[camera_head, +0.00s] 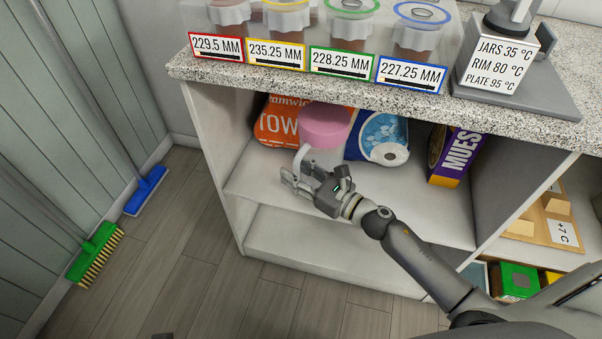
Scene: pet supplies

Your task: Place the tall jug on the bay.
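My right gripper (294,168) is in front of the bay, just below and left of the pink top.
An orange packet (275,122), a blue paper roll pack (377,137) and a purple muesli box (452,155) stand in the bay. The speckled counter (330,85) overhangs it and carries several labelled jars. Bare shelf lies left of my gripper.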

